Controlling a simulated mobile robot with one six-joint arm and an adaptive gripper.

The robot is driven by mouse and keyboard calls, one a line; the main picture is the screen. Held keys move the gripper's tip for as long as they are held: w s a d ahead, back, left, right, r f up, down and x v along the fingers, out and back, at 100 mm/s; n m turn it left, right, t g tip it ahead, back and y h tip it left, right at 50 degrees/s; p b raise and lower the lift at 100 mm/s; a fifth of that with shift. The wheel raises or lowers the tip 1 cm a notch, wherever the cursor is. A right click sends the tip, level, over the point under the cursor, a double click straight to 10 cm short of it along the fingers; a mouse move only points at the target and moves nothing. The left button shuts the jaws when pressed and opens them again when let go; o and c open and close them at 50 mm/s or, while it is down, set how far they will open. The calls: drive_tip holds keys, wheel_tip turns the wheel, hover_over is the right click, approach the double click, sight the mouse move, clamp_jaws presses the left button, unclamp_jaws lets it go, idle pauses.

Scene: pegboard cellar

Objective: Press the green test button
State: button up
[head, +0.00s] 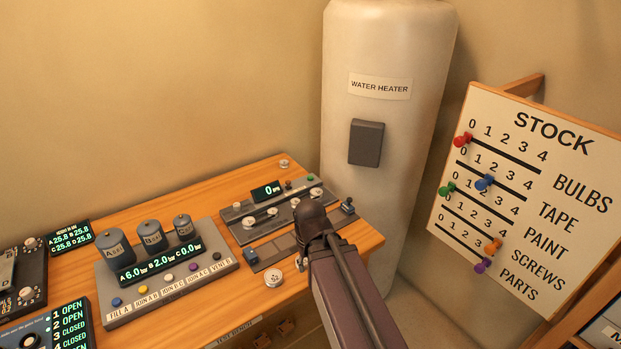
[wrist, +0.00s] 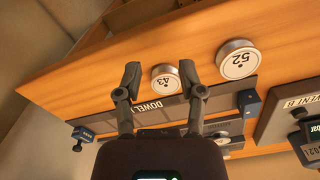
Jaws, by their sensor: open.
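A small green button (head: 310,178) sits at the far right corner of a grey panel (head: 238,229) at the back of the wooden bench, in the head view. I cannot read a label on it. The panel's display (head: 267,190) reads 0. The button does not show in the wrist view. My gripper (wrist: 159,70) is open in the wrist view, its two fingers apart over the bench with nothing held. A round disc marked 43 (wrist: 165,78) shows between the fingers. In the head view my arm's end hides the fingers, nearer than the green button.
A disc marked 52 (wrist: 237,60) lies beside a grey strip labelled DOWEL (wrist: 160,112). A three-tank panel (head: 170,288) with several coloured buttons stands to the left. The water heater (head: 385,45) rises behind the bench's right end. A stock board (head: 540,190) is at right.

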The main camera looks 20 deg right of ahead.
clamp_jaws()
idle(1.0)
